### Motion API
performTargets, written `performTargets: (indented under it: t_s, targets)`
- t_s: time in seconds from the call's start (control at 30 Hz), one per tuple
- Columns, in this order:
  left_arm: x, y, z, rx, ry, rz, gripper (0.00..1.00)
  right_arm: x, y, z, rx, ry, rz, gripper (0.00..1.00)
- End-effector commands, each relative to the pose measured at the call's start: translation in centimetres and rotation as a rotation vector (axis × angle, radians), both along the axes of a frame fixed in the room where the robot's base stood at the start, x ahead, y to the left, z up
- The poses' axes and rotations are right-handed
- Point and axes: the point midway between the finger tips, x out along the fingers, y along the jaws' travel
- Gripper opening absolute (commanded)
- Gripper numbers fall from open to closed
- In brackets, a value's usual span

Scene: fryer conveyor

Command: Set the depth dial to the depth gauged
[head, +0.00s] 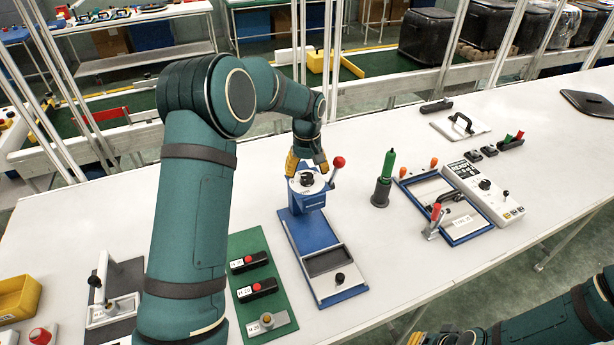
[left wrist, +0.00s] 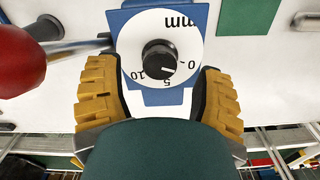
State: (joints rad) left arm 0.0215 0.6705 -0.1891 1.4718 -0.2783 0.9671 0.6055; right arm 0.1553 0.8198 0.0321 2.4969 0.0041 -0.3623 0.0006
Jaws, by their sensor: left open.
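A blue press (head: 301,220) stands mid-table with a white dial plate on top. In the left wrist view the dial plate (left wrist: 135,45) reads mm, 0, 5 and 10 around a black knob (left wrist: 159,60). A small white mark on the knob points roughly between 0 and 5; its exact setting is unclear. My left gripper (head: 306,165) is open above the dial. In the left wrist view its yellow fingers (left wrist: 158,95) lie either side of the plate, with the knob between them, apart from it. My right gripper (head: 415,339) shows only partly at the bottom edge.
A red-ball lever (head: 337,163) rises beside the dial, close to my left gripper. A green mat (head: 247,243) with black labelled blocks (head: 251,262) lies left. A green-handled tool (head: 385,175), blue frame (head: 473,236) and control box (head: 487,200) stand right.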

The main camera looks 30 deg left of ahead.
Motion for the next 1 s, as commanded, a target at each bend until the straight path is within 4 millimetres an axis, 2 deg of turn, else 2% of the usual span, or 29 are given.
performTargets:
  t_s: [0.1, 0.2, 0.57, 0.6, 0.77, 0.8, 1.0]
  targets:
    - [0.0, 0.0, -1.5, 0.0, 0.001, 0.0, 0.68, 0.0, 0.0, 0.0, 0.0, 0.0, 0.0, 0.0]
    - [0.0, 0.0, -2.3, 0.0, 0.001, 0.001, 0.68, 0.0, 0.0, 0.0, 0.0, 0.0, 0.0, 0.0]
    - [0.0, 0.0, -2.7, 0.0, -0.001, 0.0, 0.68, 0.0, 0.0, 0.0, 0.0, 0.0, 0.0, 0.0]
    - [0.0, 0.0, -2.7, -0.001, -0.001, 0.0, 0.62, 0.0, 0.0, 0.0, 0.0, 0.0, 0.0, 0.0]
    - [0.0, 0.0, -2.7, 0.0, 0.0, 0.0, 0.06, 0.0, 0.0, 0.0, 0.0, 0.0, 0.0, 0.0]
    - [0.0, 0.0, -2.7, -0.001, -0.001, 0.0, 0.0, 0.0, 0.0, 0.0, 0.0, 0.0, 0.0, 0.0]
    - [0.0, 0.0, -2.7, -0.001, -0.001, -0.006, 0.0, 0.0, 0.0, 0.0, 0.0, 0.0, 0.0, 0.0]
